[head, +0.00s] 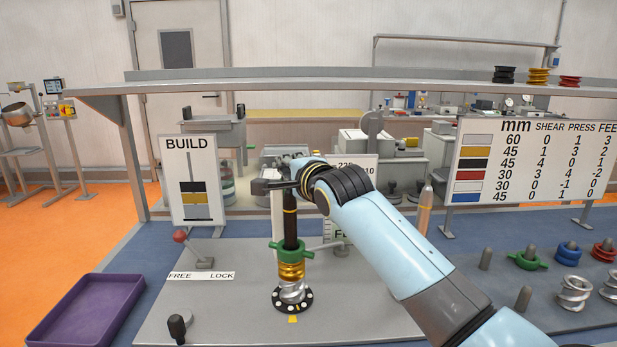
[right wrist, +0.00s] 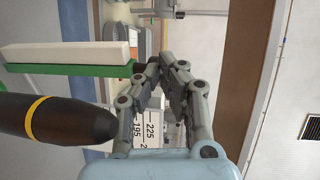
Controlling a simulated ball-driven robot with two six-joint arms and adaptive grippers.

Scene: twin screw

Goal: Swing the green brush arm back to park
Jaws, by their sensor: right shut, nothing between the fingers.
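The green brush arm (right wrist: 75,70) shows in the right wrist view as a green bar with a long white block (right wrist: 65,53) along it. Its right end is close to my right fingertips; whether they touch it I cannot tell. My right gripper (head: 262,186) is shut and empty, at the top of the upright black shaft in the head view; it also shows in the right wrist view (right wrist: 160,68). My left gripper is not in view.
The black shaft (head: 290,225) carries a green collar (head: 305,254), gold rings and a silver screw piece. A red-knobbed lever (head: 180,237) stands by the FREE/LOCK label. A purple tray (head: 85,312) is at left. Posts with coloured parts stand at right. The BUILD sign (head: 192,180) is behind.

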